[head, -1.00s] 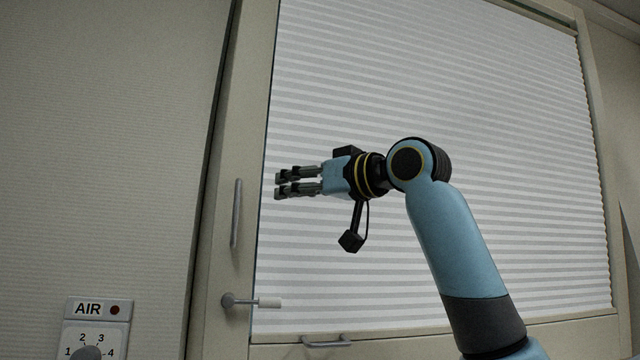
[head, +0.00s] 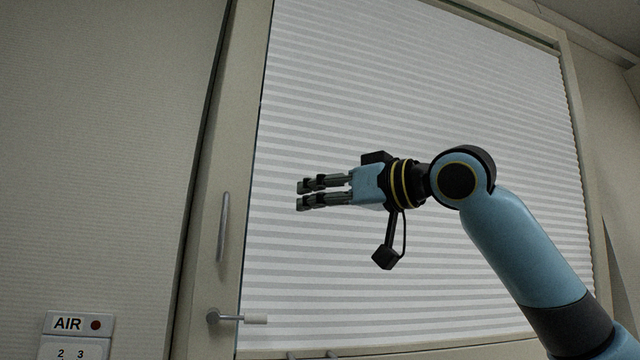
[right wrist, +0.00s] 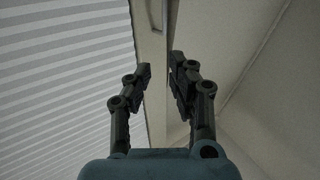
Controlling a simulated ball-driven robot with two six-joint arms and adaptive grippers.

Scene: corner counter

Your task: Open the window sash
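The window sash (head: 222,265) is a beige frame around a pale pleated blind (head: 400,90). A grey vertical bar handle (head: 223,227) is on its left stile. Below that is a grey latch (head: 214,318) whose lever points right and ends in a white grip (head: 255,320). I cannot tell whether the sash is fully shut. My right gripper (head: 304,194) is in front of the blind, to the right of the handle and above the latch. Its fingers point left, apart and empty; the right wrist view shows the gap between the fingertips (right wrist: 160,73). My left gripper is not in view.
A panel marked AIR (head: 76,325) with a red dot is on the wall at the lower left. Part of another grey handle (head: 305,355) shows at the bottom edge.

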